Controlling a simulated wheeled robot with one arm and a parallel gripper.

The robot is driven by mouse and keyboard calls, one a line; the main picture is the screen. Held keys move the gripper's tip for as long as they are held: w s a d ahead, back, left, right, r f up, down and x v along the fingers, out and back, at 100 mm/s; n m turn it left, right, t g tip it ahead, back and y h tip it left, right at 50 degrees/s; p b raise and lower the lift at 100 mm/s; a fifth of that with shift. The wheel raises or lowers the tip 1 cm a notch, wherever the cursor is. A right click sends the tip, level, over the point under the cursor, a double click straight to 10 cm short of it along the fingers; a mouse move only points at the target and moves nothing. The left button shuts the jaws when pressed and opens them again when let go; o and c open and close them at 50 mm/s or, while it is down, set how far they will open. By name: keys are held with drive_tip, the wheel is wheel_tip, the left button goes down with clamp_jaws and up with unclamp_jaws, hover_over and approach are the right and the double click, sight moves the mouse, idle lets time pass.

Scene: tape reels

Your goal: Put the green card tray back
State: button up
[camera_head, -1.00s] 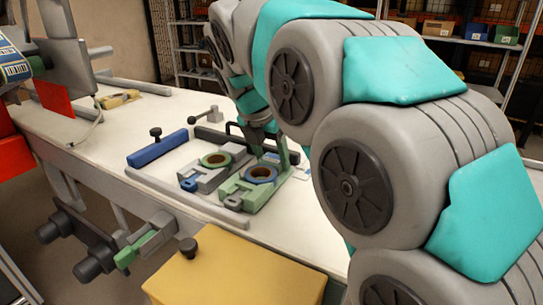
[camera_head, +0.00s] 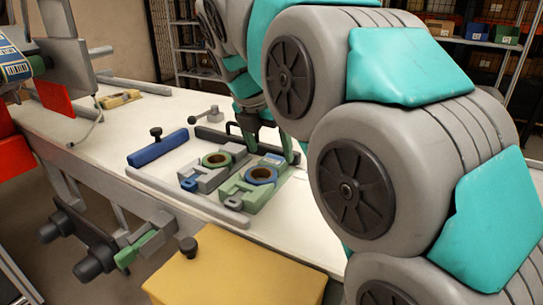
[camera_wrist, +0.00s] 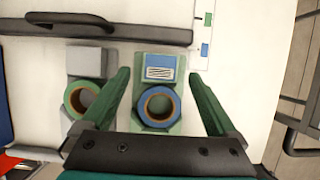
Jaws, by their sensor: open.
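The green card tray (camera_head: 243,194) lies on the white table, with a blue-rimmed tape reel (camera_head: 262,175) on it. In the wrist view the tray (camera_wrist: 171,127) shows a blue and white card label (camera_wrist: 160,72) above the blue reel (camera_wrist: 136,106). My gripper (camera_wrist: 159,75) is open, with its green fingers left and right of the tray and a gap on the right. Its left finger lies between the tray and the grey one.
A grey tray (camera_head: 203,182) with a green-rimmed reel (camera_head: 214,160) lies close to the left. A dark handled bar (camera_wrist: 110,29) is behind both. A blue bar (camera_head: 158,149) lies further left. A yellow box (camera_head: 235,275) stands in front of the table.

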drive_tip(key=v, duration=0.9)
drive_tip(key=shift+f, duration=0.1)
